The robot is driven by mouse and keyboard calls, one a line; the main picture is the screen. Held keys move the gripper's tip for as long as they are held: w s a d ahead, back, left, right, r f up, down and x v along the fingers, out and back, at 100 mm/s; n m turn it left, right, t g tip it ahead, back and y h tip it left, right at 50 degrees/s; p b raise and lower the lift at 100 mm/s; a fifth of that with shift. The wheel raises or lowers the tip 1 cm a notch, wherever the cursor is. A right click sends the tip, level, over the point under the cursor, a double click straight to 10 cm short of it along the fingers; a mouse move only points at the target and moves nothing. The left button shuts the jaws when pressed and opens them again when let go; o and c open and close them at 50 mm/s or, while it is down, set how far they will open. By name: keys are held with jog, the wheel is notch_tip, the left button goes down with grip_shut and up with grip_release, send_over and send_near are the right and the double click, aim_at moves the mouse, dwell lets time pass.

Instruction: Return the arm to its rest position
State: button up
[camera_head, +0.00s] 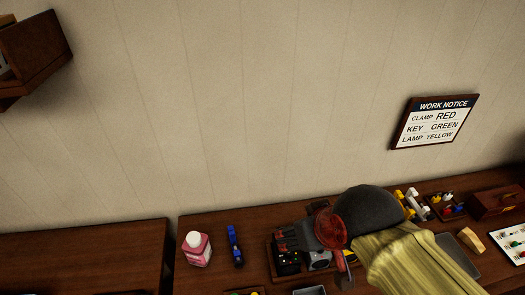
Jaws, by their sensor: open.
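My arm reaches in from the lower right, with a red ring, a dark rounded joint and a yellow-covered link behind the gripper. The arm hides part of the bench. Dark and grey items (318,260) lie just below the gripper; whether it touches them I cannot tell.
Trays of small parts (447,206), a brown box (494,203) and a white board (513,243) lie right. A work notice (435,122) and shelf (32,58) hang on the wall.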

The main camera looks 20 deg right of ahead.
notch_tip(320, 180, down, 9)
jog(key=b, duration=0.8)
jog(key=shift+f+b, duration=0.15)
jog(key=shift+b, duration=0.25)
